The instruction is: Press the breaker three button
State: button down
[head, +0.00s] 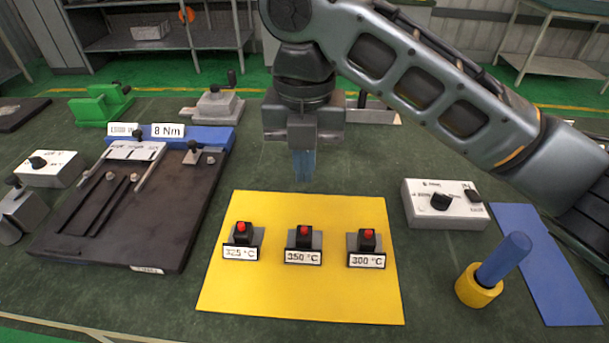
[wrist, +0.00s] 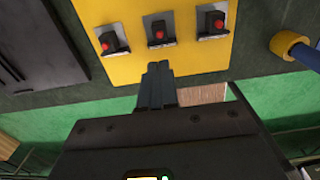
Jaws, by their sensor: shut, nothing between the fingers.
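Three black breakers with red buttons stand in a row on a yellow mat (head: 300,305). Their labels read about 325 °C on the left breaker (head: 243,236), 350 °C on the middle breaker (head: 304,238) and 300 °C on the right breaker (head: 367,241). No label names a breaker three. My gripper (head: 304,180) is shut and empty, pointing down above the mat's far edge, behind the middle breaker and apart from it. In the wrist view my fingertips (wrist: 158,68) point toward the middle breaker (wrist: 157,32); the right one (wrist: 215,24) and left one (wrist: 110,40) also show.
A dark plate fixture (head: 170,220) with an 8 Nm sign lies left of the mat. A white box with a black knob (head: 445,215) and a blue-and-yellow tool (head: 480,290) stand at right, near a blue mat (head: 565,290). The mat around the breakers is clear.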

aim_at(304, 228)
notch_tip(304, 228, down, 12)
jog(key=shift+f+p, duration=0.15)
jog(key=shift+p, duration=0.35)
